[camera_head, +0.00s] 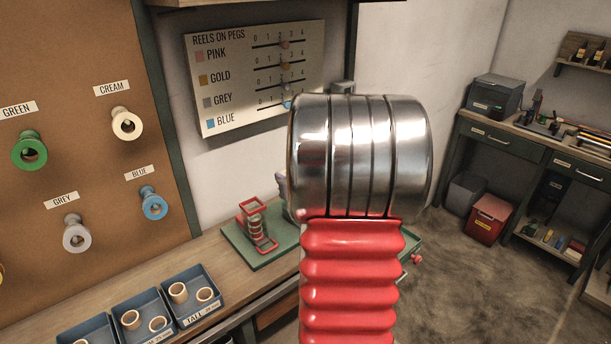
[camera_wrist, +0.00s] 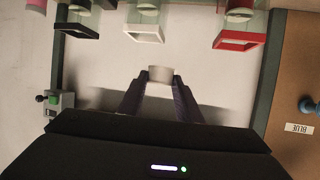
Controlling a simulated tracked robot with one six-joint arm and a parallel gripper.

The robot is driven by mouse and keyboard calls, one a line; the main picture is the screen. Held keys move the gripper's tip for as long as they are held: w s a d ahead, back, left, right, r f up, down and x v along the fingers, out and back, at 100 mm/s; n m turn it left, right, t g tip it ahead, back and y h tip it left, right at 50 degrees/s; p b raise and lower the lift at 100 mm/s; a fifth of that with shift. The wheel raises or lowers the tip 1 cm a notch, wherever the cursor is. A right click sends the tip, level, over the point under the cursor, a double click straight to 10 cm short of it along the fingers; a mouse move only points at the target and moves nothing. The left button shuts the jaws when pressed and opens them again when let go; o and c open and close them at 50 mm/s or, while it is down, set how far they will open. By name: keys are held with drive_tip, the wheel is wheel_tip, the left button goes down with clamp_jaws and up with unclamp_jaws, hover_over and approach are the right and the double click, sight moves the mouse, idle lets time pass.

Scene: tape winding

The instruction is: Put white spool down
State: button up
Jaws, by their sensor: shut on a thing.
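My gripper (camera_wrist: 160,80) is shut on the white spool (camera_wrist: 160,75), which shows between the two dark fingertips in the wrist view. The spool is held over a pale surface, and I cannot tell its height or whether it touches anything. In the head view my arm fills the middle and hides my gripper and the spool. Beyond the spool in the wrist view are a black frame (camera_wrist: 76,30), a white frame (camera_wrist: 144,33) and a red frame (camera_wrist: 235,40), with round pale parts behind them.
A green-based stand with a red frame (camera_head: 258,226) is on the bench. Blue trays (camera_head: 192,315) hold rings and short tubes at the lower left. A pegboard (camera_head: 85,160) carries green, cream, grey and blue reels. A blue reel (camera_wrist: 311,106) is at the wrist view's right.

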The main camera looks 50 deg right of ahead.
drive_tip(key=w+a+f+n+y, duration=0.15)
drive_tip(key=w+a, duration=0.35)
drive_tip(key=a, duration=0.5)
drive_tip(key=w+a+f+y, duration=0.1)
drive_tip(key=w+a+f, duration=0.1)
drive_tip(key=w+a, duration=0.6)
drive_tip(key=a+f+n+t+y, duration=0.1)
drive_tip(key=a+f+n+y, duration=0.1)
drive_tip(key=a, duration=2.5)
drive_tip(key=shift+w+a+n+y, duration=0.15)
drive_tip(key=shift+w+n+y, duration=0.25)
drive_tip(key=shift+n+y, duration=0.5)
drive_tip(key=shift+f, duration=0.1)
